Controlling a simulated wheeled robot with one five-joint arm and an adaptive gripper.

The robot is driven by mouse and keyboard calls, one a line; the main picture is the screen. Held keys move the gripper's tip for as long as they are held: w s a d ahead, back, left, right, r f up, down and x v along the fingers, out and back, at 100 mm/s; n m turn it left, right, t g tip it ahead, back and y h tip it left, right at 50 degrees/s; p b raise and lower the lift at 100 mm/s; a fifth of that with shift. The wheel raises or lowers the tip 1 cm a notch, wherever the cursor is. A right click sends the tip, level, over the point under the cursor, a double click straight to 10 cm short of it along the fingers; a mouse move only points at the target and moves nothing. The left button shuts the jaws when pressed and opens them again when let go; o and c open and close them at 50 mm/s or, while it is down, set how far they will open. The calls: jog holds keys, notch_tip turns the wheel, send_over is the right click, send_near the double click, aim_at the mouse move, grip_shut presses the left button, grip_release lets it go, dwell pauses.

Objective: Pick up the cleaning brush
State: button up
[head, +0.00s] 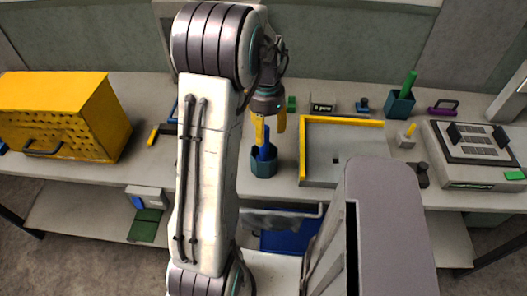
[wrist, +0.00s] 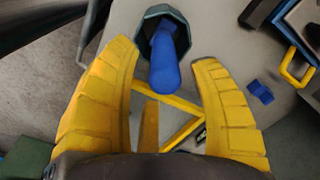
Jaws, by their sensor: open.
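A blue handle (head: 267,152), which looks like that of the cleaning brush, stands up out of a dark teal cup (head: 264,168) on the bench; its lower end is hidden inside. My gripper (head: 270,138) is above the cup, open and empty, with its yellow fingers around the top of the handle. In the wrist view the blue handle (wrist: 164,62) points toward the camera between the spread fingers (wrist: 168,66), with a gap on each side. The cup (wrist: 159,13) is beyond the fingertips. A green handle (head: 409,83) stands in another teal cup (head: 399,104) farther right.
A grey tray (head: 307,150) with yellow edging lies right of the near cup. A yellow perforated box (head: 95,120) is at the left, and a grey device (head: 475,178) is at the right. A yellow-handled tool (head: 153,136) lies left of my arm.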

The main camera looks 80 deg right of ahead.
aim_at(264, 150)
jog(key=shift+w+d+f+p, duration=0.1)
jog(key=shift+w+f+p, duration=0.05)
jog(key=shift+f, duration=0.95)
jog(key=shift+w+d+f+p, duration=0.1)
jog(key=shift+f+p, duration=0.05)
jog(key=shift+f, duration=0.9)
jog(key=shift+c, duration=0.2)
jog(key=shift+a, duration=0.1)
grip_shut()
